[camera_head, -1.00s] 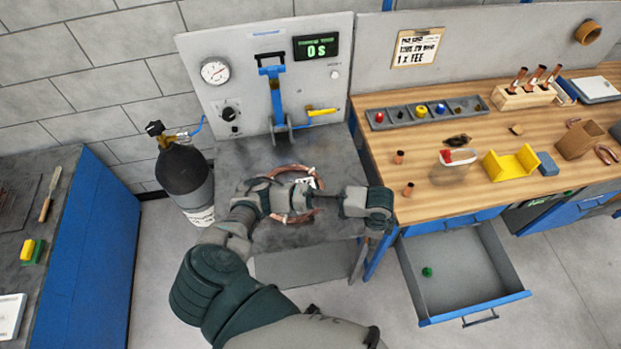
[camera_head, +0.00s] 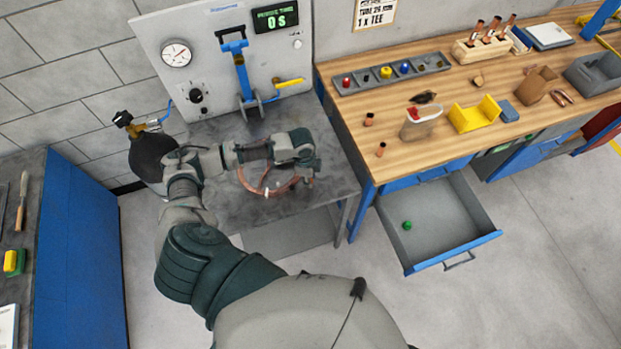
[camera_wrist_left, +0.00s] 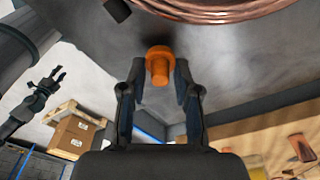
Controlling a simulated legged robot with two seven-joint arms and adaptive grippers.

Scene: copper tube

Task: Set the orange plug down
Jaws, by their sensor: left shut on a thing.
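The orange plug (camera_wrist_left: 158,68) sits between the fingertips of my left gripper (camera_wrist_left: 160,80) in the left wrist view, and the gripper is shut on it. In the head view my left gripper (camera_head: 308,168) is over the grey bench (camera_head: 335,183), beside the copper tube coil (camera_head: 262,187). The plug cannot be made out there. The coil also shows at the top of the left wrist view (camera_wrist_left: 215,12). My right gripper (camera_wrist_left: 44,90) shows small at the left of the wrist view, its fingers spread and empty.
A panel with a gauge (camera_head: 176,54) and a blue lever (camera_head: 240,70) stands behind the bench. A dark gas cylinder (camera_head: 150,160) is at its left. At the right are a wooden workbench (camera_head: 345,110) with a parts tray (camera_head: 390,75) and an open drawer (camera_head: 440,225).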

